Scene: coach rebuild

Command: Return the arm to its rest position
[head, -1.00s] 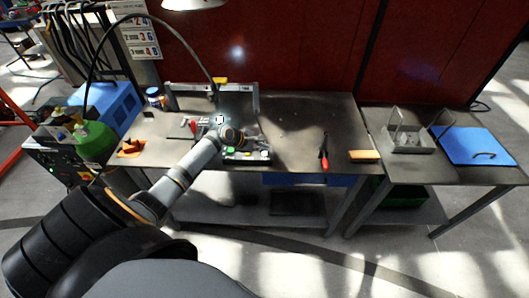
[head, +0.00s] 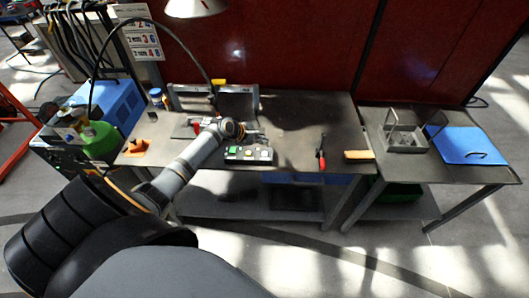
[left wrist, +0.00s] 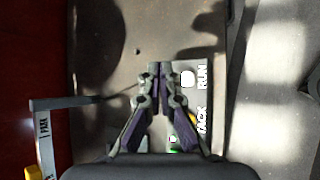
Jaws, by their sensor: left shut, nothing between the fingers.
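My left arm (head: 190,163) reaches in from the lower left over the workbench. Its gripper (head: 262,136) is above the bench, just behind the button box (head: 236,157). In the left wrist view the two fingers of the left gripper (left wrist: 158,68) meet at the tips, shut with nothing between them. The button box also shows there, beneath and right of the fingers, with a white button (left wrist: 187,80) and the lettering RUN. The fingers hide part of the box. My right gripper is not in view.
The workbench (head: 290,125) has free room right of the gripper. A red-handled tool (head: 321,160) and a wooden-looking block (head: 359,155) lie there. A metal fixture stands behind the gripper, under a black curved lamp arm. A side table (head: 460,174) holds a wire-handled tray and blue panel.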

